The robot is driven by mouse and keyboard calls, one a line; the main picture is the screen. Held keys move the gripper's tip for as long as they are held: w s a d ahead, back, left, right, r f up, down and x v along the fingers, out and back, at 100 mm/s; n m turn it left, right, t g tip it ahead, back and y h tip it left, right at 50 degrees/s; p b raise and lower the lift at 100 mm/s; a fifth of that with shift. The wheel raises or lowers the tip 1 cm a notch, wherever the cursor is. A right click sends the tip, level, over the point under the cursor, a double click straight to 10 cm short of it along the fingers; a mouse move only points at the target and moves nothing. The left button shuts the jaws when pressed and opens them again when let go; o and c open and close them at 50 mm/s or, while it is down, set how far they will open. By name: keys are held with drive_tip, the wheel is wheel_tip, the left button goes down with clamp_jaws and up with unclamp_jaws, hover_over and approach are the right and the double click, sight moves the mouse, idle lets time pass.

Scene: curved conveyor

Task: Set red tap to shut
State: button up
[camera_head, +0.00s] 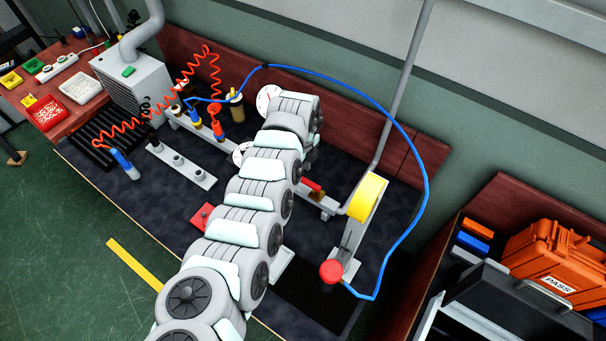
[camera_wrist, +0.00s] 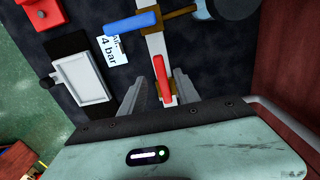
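The red tap's handle (camera_wrist: 161,72) is in the wrist view, lying roughly along the pale pipe (camera_wrist: 153,45). My gripper (camera_wrist: 162,84) is open, with one grey finger on each side of the handle's lower part. I cannot tell whether either finger touches it. A red handle on a pale bar (camera_head: 312,185), likely the same tap, shows just right of my arm in the head view. My gripper is hidden behind the arm there. A blue tap handle (camera_wrist: 132,24) sits farther along the pipe, turned across it.
A "4 bar" label (camera_wrist: 113,52) and a white-faced panel (camera_wrist: 82,80) lie left of the pipe. A yellow wheel (camera_head: 367,197) and a red knob (camera_head: 331,271) stand to the right. A blue hose (camera_head: 425,175) loops around them. An orange case (camera_head: 553,258) is farther right.

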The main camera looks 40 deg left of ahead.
sight(307, 182)
drive_tip(key=shift+f, duration=1.8)
clamp_jaws()
